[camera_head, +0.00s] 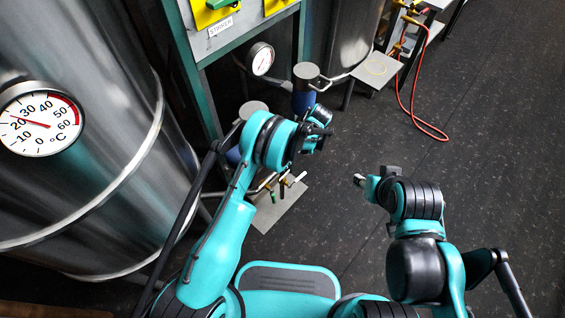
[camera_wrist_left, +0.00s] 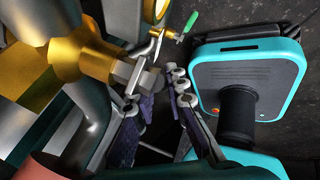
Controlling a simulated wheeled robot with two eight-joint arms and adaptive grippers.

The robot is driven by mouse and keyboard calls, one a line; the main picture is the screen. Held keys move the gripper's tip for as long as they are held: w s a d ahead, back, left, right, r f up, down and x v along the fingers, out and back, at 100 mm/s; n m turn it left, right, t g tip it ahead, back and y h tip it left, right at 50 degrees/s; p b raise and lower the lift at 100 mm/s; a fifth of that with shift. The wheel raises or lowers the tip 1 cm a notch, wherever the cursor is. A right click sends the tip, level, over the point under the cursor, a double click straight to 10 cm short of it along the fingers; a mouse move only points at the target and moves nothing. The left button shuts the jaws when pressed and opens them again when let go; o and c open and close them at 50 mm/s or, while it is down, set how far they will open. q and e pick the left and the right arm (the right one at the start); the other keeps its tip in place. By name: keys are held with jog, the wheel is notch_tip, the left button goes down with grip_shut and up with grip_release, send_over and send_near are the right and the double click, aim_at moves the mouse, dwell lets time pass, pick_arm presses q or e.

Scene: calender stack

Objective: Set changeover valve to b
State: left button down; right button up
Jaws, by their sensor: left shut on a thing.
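In the left wrist view a large brass valve body (camera_wrist_left: 80,62) with thick pipes fills the left side. A grey metal stem or handle piece (camera_wrist_left: 128,76) sticks out of it toward my left gripper (camera_wrist_left: 162,88). The gripper's fingers are at the end of this piece and shut on it, though the exact contact is hard to make out. In the head view my left gripper (camera_head: 318,138) is by the pipework under the stand, its fingertips not clear. My right gripper (camera_head: 361,181) is over open floor, away from the valve; its jaw opening is unclear. No letter b is readable.
A small green-handled valve (camera_wrist_left: 188,26) is beside the brass body. A steel tank with a thermometer (camera_head: 40,118) stands left. A green-framed stand with a gauge (camera_head: 260,59) and a blue cylinder (camera_head: 303,101) is behind.

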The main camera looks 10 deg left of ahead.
pick_arm(q)
jog(key=c, duration=1.5)
grip_release()
jog(key=v, duration=1.2)
